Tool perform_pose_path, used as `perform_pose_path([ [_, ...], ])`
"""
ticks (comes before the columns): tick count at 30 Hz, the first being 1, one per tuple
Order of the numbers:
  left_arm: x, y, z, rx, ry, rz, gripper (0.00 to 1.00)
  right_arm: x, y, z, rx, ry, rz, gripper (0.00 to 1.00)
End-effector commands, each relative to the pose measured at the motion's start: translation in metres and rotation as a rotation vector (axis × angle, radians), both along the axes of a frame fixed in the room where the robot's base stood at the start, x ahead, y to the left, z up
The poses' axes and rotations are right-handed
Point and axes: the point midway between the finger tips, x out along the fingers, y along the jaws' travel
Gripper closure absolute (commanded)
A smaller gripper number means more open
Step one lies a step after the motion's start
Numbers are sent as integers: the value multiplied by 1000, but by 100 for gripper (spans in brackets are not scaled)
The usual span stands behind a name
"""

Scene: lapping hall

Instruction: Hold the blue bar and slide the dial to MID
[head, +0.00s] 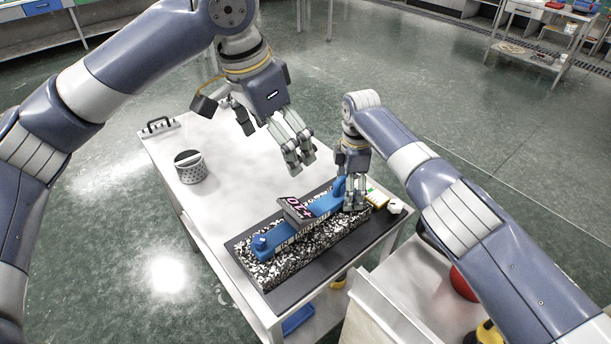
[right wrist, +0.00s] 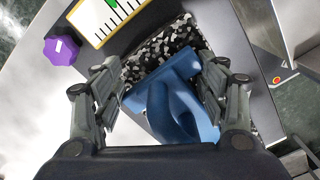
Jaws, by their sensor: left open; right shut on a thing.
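The blue bar (head: 324,204) lies lengthwise on a black-and-white speckled slab (head: 318,243). A grey block with pink marks, seemingly the dial (head: 294,209), sits across its middle; lettering along the bar's side is too small to read. My right gripper (head: 354,204) is shut on the bar's far right end. In the right wrist view the blue bar (right wrist: 168,100) shows between the two fingers (right wrist: 165,98). My left gripper (head: 274,150) is open and empty, above the table and behind the dial, apart from it.
The slab rests on a dark mat (head: 281,298) on a white table (head: 160,160). A perforated metal pot (head: 190,168) stands at the left. A yellow-edged card (right wrist: 108,15) and a purple knob-like piece (right wrist: 62,50) lie near my right gripper. The table's middle is clear.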

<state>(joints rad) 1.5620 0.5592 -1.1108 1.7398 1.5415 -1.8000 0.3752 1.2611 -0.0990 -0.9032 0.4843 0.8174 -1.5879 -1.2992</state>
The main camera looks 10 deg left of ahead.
Motion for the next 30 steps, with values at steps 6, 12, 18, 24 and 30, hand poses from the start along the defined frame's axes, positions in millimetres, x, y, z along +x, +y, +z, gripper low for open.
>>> perform_pose_path([
  [6,0,0,1,0,0,0,0,0,0,-1,0,1,1,71],
  [12,0,0,1,0,0,0,0,0,0,-1,0,1,1,10],
  [18,0,0,1,0,0,0,0,0,0,0,0,0,1,10],
  [24,0,0,1,0,0,0,0,0,0,4,0,-1,1,10],
  [30,0,0,1,0,0,0,0,1,0,34,2,-4,1,10],
])
